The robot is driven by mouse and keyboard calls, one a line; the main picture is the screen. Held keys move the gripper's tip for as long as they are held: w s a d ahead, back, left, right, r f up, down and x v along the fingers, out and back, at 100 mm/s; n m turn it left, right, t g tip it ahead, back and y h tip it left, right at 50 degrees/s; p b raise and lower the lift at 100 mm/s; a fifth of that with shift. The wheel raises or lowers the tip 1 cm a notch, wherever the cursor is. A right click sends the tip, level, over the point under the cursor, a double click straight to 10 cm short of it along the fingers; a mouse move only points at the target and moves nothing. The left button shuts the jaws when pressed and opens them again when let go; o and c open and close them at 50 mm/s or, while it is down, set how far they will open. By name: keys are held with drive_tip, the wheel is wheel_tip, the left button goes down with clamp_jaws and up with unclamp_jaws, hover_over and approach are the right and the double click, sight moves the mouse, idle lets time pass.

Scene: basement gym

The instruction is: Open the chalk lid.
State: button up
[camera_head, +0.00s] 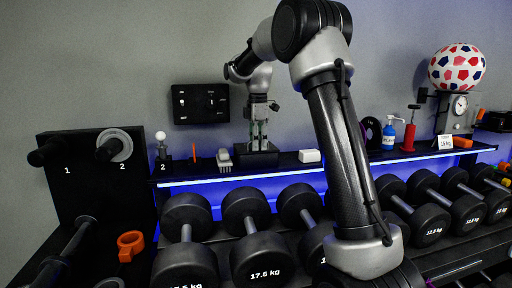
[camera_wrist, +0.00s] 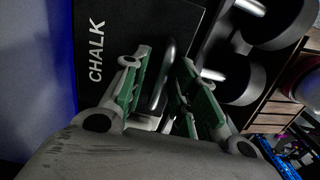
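The chalk box (camera_head: 255,160) is a small black box on the shelf, below my gripper (camera_head: 259,135). In the wrist view its dark face (camera_wrist: 118,22) carries the white word CHALK. A grey bar-like handle (camera_wrist: 163,75) shows there between the two green-padded fingers of my gripper (camera_wrist: 165,58). The fingers stand apart, one on each side of the handle, with dark gaps visible beside it. My gripper points down at the box. The lid's seam is too dark to make out, and I see no raised lid.
A black wall panel (camera_head: 201,104) hangs behind. Several dumbbells (camera_head: 251,225) fill the rack below. A blue spray bottle (camera_head: 389,133) and red-handled tool (camera_head: 410,130) stand farther right.

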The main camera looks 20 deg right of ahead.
clamp_jaws()
drive_tip(key=shift+w+d+r, duration=0.1)
drive_tip(key=shift+w+r, duration=0.45)
drive_tip(key=shift+r, duration=0.2)
drive_tip(key=shift+w+d+r, duration=0.1)
drive_tip(key=shift+w+r, duration=0.4)
drive_tip(key=shift+r, duration=0.3)
drive_tip(key=shift+w+d+r, duration=0.1)
drive_tip(key=shift+w+r, duration=0.45)
drive_tip(key=shift+r, duration=0.2)
drive_tip(key=shift+w, duration=0.1)
drive_tip(key=shift+w+d+r, duration=0.15)
drive_tip(key=shift+w+r, duration=0.25)
drive_tip(key=shift+w, duration=0.4)
drive_tip(key=shift+w+d+r, duration=0.2)
drive_tip(key=shift+w+r, duration=0.2)
drive_tip(key=shift+w, duration=0.35)
drive_tip(key=shift+w+d+r, duration=0.15)
drive_tip(key=shift+w+r, duration=0.25)
drive_tip(key=shift+w, duration=0.4)
unclamp_jaws()
drive_tip(key=shift+r, duration=0.15)
